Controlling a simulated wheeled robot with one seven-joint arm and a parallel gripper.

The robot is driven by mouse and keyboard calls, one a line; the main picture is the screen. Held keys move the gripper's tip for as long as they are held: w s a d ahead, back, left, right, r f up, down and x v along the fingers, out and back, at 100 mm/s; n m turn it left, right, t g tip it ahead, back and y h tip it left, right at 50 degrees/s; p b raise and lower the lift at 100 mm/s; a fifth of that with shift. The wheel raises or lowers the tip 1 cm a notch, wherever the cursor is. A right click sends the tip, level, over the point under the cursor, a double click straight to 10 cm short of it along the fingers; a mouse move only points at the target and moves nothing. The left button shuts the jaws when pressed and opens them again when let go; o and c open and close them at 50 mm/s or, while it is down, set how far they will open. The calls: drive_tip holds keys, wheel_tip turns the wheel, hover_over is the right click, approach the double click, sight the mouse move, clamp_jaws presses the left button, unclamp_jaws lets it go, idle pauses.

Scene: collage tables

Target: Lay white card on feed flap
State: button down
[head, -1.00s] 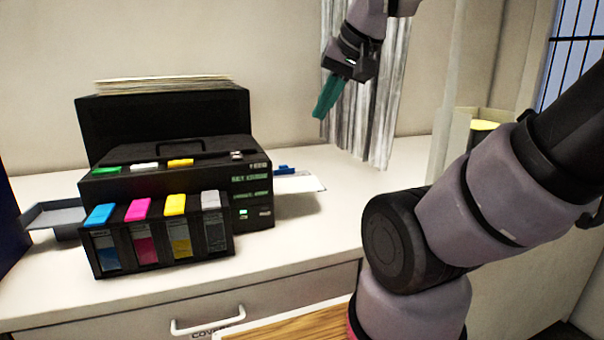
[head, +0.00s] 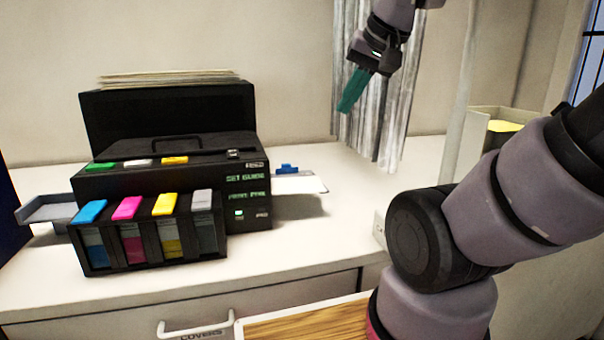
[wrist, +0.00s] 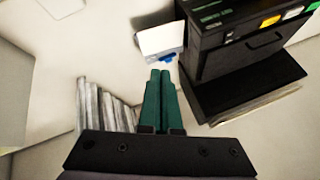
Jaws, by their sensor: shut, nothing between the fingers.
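A white flat panel (head: 300,184) sticks out from the right side of the black printer (head: 262,205), with a blue piece (head: 287,168) at its back edge. This looks like the feed flap; it also shows in the wrist view (wrist: 160,40). I cannot tell whether a white card lies on it. A pale flat piece (wrist: 62,5) is cut off at the top left of the wrist view; I cannot tell if it is a card. My gripper (head: 346,108), with teal fingers, is shut and empty, above and behind the flap; its fingertips also show in the wrist view (wrist: 160,73).
Ink tanks (head: 145,235) with coloured lids stand before the printer. A grey tray (head: 50,209) juts out at its left. A grey curtain (head: 375,125) hangs behind my gripper. A box with a yellow top (head: 503,126) stands at the right. The counter (head: 310,235) before the flap is clear.

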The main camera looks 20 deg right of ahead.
drive_tip(key=w+d+f+m+g+y, duration=0.1)
drive_tip(key=w+f+m+g, duration=0.25)
drive_tip(key=w, duration=0.35)
drive_tip(key=w+d+f+m+g+y, duration=0.1)
drive_tip(key=w+d+f+m+g, duration=0.1)
drive_tip(key=w+f, duration=0.35)
drive_tip(key=m+g+y, duration=0.3)
drive_tip(key=m+g, duration=0.1)
approach(297, 185)
drive_tip(key=w+d+f, duration=0.2)
drive_tip(key=d+f, duration=0.2)
drive_tip(key=d, duration=0.1)
drive_tip(key=s+a, duration=0.1)
drive_tip(key=a, duration=0.2)
drive_tip(key=s+a, duration=0.1)
drive_tip(key=a, duration=0.2)
drive_tip(key=s+a, duration=0.2)
drive_tip(key=a, duration=0.2)
drive_tip(key=shift+r, duration=0.15)
drive_tip(key=shift+a+f, duration=0.1)
drive_tip(key=shift+f, duration=0.75)
drive_tip(key=shift+s+h, duration=0.1)
drive_tip(key=shift+h, duration=0.2)
drive_tip(key=shift+d, duration=0.45)
